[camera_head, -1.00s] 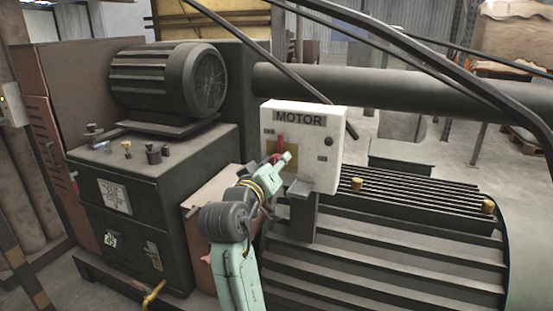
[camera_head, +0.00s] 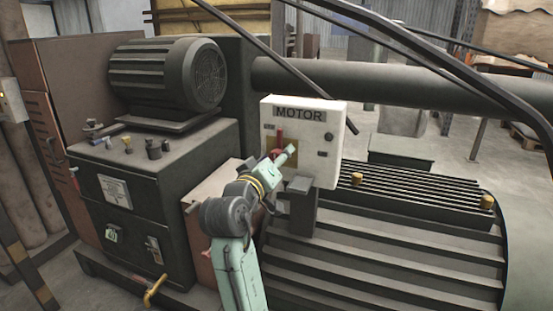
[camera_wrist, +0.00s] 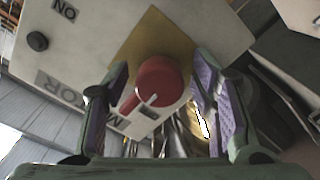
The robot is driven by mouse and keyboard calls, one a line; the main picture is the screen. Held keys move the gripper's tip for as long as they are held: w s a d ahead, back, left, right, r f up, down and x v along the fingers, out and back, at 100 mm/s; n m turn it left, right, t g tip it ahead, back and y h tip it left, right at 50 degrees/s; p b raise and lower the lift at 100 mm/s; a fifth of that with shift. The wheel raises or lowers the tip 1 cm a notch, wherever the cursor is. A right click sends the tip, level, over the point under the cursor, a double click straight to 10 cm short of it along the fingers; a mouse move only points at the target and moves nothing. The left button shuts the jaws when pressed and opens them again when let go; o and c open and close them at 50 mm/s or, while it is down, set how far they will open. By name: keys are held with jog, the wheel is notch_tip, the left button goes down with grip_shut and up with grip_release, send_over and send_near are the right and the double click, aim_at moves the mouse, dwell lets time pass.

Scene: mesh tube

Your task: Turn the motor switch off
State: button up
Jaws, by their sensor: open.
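The white motor switch box (camera_head: 333,160) bears the word MOTOR and stands upright at the middle of the head view. Its red rotary switch (camera_head: 279,136) sits on a yellow plate (camera_wrist: 183,47). In the wrist view the red knob (camera_wrist: 160,78) lies between my fingers, and its handle points down and left toward the MOTOR lettering. An ON label (camera_wrist: 64,10) shows at the top left. My gripper (camera_head: 288,155) is open in front of the box. Its fingers are either side of the knob; I cannot tell whether they touch it.
A dark round button (camera_wrist: 38,41) is on the same box face. A dark motor (camera_head: 165,80) on a cabinet (camera_head: 150,180) stands to the left. A ribbed machine body (camera_head: 400,245) lies below right. A thick pipe (camera_head: 390,85) runs behind the box, with dark bars crossing above.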

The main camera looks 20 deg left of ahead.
jog(key=s, duration=1.2)
jog(key=shift+a, duration=0.2)
jog(key=shift+a, duration=0.1)
